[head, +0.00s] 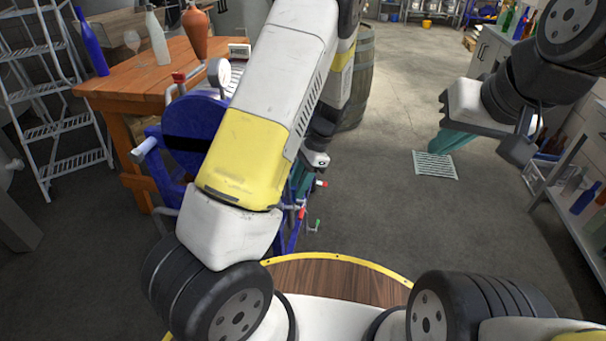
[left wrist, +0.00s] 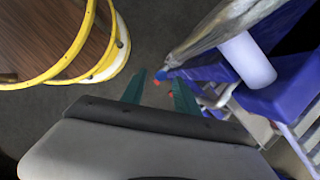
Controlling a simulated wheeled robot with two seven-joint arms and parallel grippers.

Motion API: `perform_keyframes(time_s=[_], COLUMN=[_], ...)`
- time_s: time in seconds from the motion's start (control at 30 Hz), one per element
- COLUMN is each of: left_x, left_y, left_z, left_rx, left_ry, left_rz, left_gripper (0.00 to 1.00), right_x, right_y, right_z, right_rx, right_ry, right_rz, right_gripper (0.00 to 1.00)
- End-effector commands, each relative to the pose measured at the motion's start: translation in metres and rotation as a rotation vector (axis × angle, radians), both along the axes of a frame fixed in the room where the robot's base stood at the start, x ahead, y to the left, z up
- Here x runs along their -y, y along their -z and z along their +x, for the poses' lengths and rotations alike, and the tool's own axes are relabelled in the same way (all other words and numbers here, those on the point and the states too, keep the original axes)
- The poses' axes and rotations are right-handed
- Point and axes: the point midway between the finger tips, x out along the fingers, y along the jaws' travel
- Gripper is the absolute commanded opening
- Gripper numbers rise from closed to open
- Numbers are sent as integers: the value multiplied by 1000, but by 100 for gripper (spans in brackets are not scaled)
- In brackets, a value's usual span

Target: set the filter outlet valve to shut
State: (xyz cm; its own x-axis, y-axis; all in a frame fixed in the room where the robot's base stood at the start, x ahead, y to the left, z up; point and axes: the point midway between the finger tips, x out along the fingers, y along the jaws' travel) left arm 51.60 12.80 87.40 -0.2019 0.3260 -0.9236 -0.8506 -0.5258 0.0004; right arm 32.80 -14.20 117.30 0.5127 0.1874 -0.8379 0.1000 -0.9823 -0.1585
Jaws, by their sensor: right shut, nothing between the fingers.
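A blue filter frame (head: 182,128) stands left of centre in the head view, partly behind my left arm. Small valves with red handles (head: 322,184) (head: 301,213) and a green handle (head: 317,224) show low on its right side; I cannot tell which is the filter outlet valve. My left gripper (head: 297,180) is mostly hidden behind my arm. In the left wrist view its teal fingers (left wrist: 160,82) are apart, with small red parts (left wrist: 158,82) seen between them, no contact visible. My right gripper (head: 438,142) is shut and empty over the floor at right.
A wooden table (head: 135,90) with bottles, a glass and an orange vessel (head: 196,30) stands behind the frame. A grey ladder (head: 50,95) is at left, a barrel (head: 358,80) behind my arm. Shelves with bottles (head: 568,195) line the right.

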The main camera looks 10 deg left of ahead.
Motion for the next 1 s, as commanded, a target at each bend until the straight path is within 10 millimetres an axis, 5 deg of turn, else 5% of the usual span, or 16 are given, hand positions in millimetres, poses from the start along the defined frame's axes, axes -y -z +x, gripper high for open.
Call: perform_keyframes(time_s=[0.23,0.57,0.77,1.0], left_x=[-11,-12,-12,-12], left_y=[29,33,33,33], left_z=[-7,-7,-7,-7], left_rx=[-2,1,1,2], left_ry=[-1,-2,-1,-1], left_rz=[1,0,-1,-1], left_gripper=[37,37,2,0], right_x=[0,0,0,0], right_y=[0,0,0,0], right_z=[0,0,0,0], right_rx=[0,0,0,0], right_ry=[0,0,0,0], right_rz=[0,0,0,0], right_gripper=[0,0,0,0])
